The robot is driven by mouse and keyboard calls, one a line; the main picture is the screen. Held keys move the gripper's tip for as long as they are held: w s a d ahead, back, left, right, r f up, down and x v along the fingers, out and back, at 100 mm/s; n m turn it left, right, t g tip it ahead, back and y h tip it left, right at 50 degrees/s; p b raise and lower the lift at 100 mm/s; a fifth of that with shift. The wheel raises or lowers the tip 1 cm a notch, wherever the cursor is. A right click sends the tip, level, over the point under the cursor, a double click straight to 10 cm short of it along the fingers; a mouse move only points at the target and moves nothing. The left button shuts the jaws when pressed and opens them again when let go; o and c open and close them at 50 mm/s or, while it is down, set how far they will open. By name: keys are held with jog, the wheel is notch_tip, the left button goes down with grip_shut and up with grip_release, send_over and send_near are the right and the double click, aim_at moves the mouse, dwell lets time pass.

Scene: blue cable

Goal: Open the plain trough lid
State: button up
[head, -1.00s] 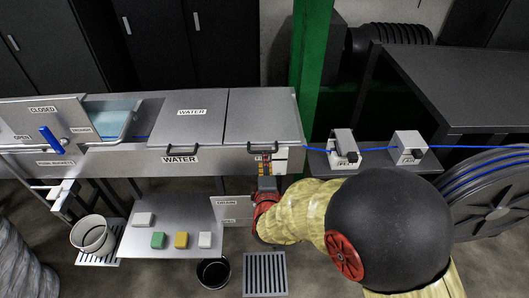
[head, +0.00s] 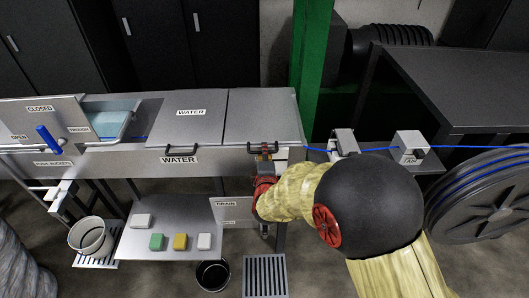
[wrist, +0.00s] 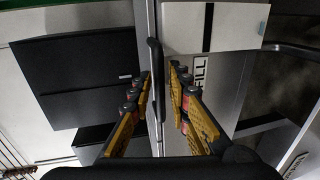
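The plain trough lid (head: 262,116) is the right-hand grey metal lid and lies shut on the trough. Its dark bar handle (head: 264,148) is at the front edge. My gripper (head: 263,156) is at this handle, coming from the front and below. In the wrist view, the handle (wrist: 156,75) runs up the picture between the two fingers of my gripper (wrist: 160,78). The fingers are apart, with gaps beside the bar, and do not look closed on it.
The lid marked WATER (head: 186,119) is shut at the left. A green post (head: 309,70) stands behind the right end. A blue cable (head: 375,150) passes through two grey boxes, including the one marked AIR (head: 410,146), towards a large reel (head: 485,200).

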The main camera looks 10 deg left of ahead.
grip_shut()
dwell(0.6)
